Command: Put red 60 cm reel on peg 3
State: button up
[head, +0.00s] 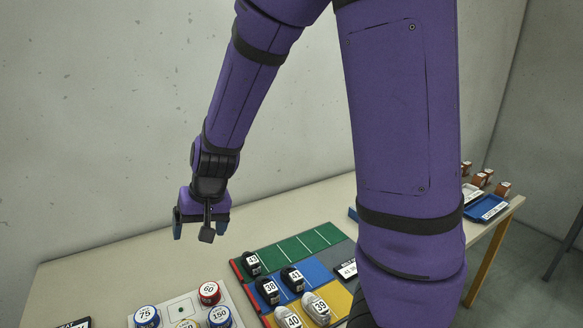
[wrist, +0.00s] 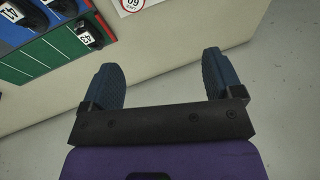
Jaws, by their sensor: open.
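The red 60 reel (head: 209,292), with a white top marked 60, stands at the upper right of a pale board (head: 176,289) at the bottom of the head view. In the wrist view the top of the red 60 reel (wrist: 132,4) is cut off by the upper edge. My gripper (head: 201,231) is open and empty, above the rear of the table behind the reel. In the wrist view my gripper (wrist: 160,78) shows two blue fingers wide apart with nothing between them. I cannot make out peg 3 or its number.
Reels marked 75 (head: 146,316) and 150 (head: 220,316) stand on the same board. Right of it, several numbered shoes, including shoe 43 (head: 252,262), sit on a coloured mat (head: 299,247). A blue tray (head: 484,207) is at the far right.

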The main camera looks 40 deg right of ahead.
jog(key=s+d+r+n+t+h, duration=0.1)
jog(key=s+d+r, duration=0.3)
jog(key=s+r, duration=0.5)
jog(key=s+d+r+n+t+h, duration=0.1)
jog(key=s+d+r, duration=0.3)
jog(key=s+r, duration=0.5)
jog(key=shift+s+r+n, duration=0.2)
jog(key=shift+s+n, duration=0.3)
jog(key=shift+s, duration=0.7)
